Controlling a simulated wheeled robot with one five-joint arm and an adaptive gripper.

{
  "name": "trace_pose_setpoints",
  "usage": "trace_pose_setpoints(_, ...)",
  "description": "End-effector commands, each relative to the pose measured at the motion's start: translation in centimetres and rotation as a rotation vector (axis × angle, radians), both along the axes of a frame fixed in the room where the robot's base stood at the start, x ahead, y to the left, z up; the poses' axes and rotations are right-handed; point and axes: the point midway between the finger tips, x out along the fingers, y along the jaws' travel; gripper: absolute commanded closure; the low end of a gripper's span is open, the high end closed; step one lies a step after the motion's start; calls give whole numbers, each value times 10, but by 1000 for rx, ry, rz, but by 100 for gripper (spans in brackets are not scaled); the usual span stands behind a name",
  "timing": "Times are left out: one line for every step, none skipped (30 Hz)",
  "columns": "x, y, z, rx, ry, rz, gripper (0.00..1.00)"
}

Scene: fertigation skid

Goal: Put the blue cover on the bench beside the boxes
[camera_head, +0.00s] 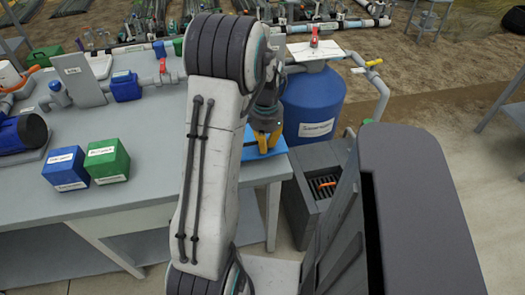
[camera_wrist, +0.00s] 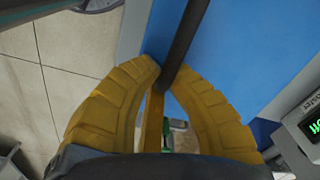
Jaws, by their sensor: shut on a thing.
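The blue cover (camera_head: 248,153) is a flat blue plate at the right end of the grey bench, partly hidden by my gripper (camera_head: 264,136). In the wrist view the cover (camera_wrist: 245,40) fills the upper right. A dark bar crosses it, and the yellow fingers of my gripper (camera_wrist: 165,78) close on this bar, which looks like the cover's handle. I cannot tell whether the cover touches the bench. The blue box (camera_head: 65,169) and the green box (camera_head: 107,161) stand side by side near the front of the bench (camera_head: 150,185), left of my gripper, with labels on their fronts.
A blue drum (camera_head: 313,103) with a white plate and red-handled valve on top stands right of the bench. A dark grey bin (camera_head: 312,180) stands below it. Pipes and a blue pump (camera_head: 22,133) occupy the bench's left and back. Bare bench top lies right of the green box.

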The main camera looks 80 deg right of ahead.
Motion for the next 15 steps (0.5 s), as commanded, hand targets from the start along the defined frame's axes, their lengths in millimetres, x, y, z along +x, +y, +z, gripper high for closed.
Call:
trace_pose_setpoints(4, 0, -1, 1, 0, 1, 100)
trace_pose_setpoints(5, 0, -2, 1, 0, 1, 100)
trace_pose_setpoints(6, 0, -3, 0, 0, 0, 100)
trace_pose_setpoints(7, 0, -4, 0, 0, 0, 100)
trace_pose_setpoints(7, 0, -4, -1, 1, 0, 100)
trace_pose_setpoints(8, 0, -6, -1, 1, 0, 100)
trace_pose_setpoints(8, 0, -8, 0, 0, 0, 100)
trace_pose_setpoints(8, 0, -11, 1, -1, 0, 100)
trace_pose_setpoints(8, 0, -15, 2, 0, 0, 100)
trace_pose_setpoints(8, 0, -20, 2, 0, 0, 100)
trace_pose_setpoints(8, 1, -24, 4, 0, 0, 100)
trace_pose_setpoints(7, 1, -28, 3, -1, 0, 100)
trace_pose_setpoints(7, 0, -32, 2, 0, 0, 100)
trace_pose_setpoints(7, 0, -35, 3, -1, 0, 100)
trace_pose_setpoints(7, 0, -38, 2, 0, 0, 100)
